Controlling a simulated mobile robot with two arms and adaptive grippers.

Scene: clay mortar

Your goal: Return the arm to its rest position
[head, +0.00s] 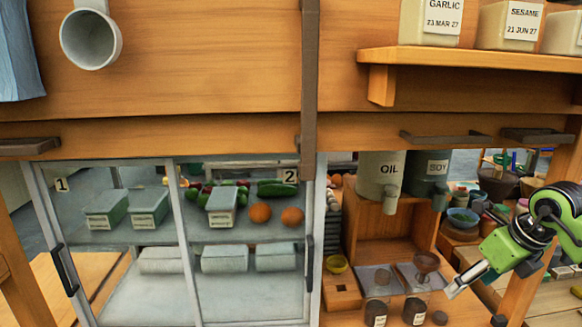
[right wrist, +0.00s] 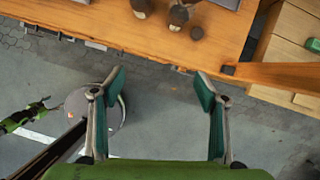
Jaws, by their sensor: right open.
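My right gripper (head: 458,284) is at the right of the head view, green with grey fingers, in front of the wooden counter's right side. In the right wrist view its two green-padded fingers (right wrist: 160,86) are spread wide with nothing between them. Grey paved floor shows below the gap, and the counter edge lies beyond the fingertips.
A wooden counter (right wrist: 100,22) holds small dark jars (head: 414,310) and a brown clay vessel (head: 426,262). OIL (head: 380,172) and SOY (head: 428,170) dispensers hang above. A wooden post (right wrist: 280,75) stands right of the gripper. A glass-doored cabinet (head: 180,220) is at left.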

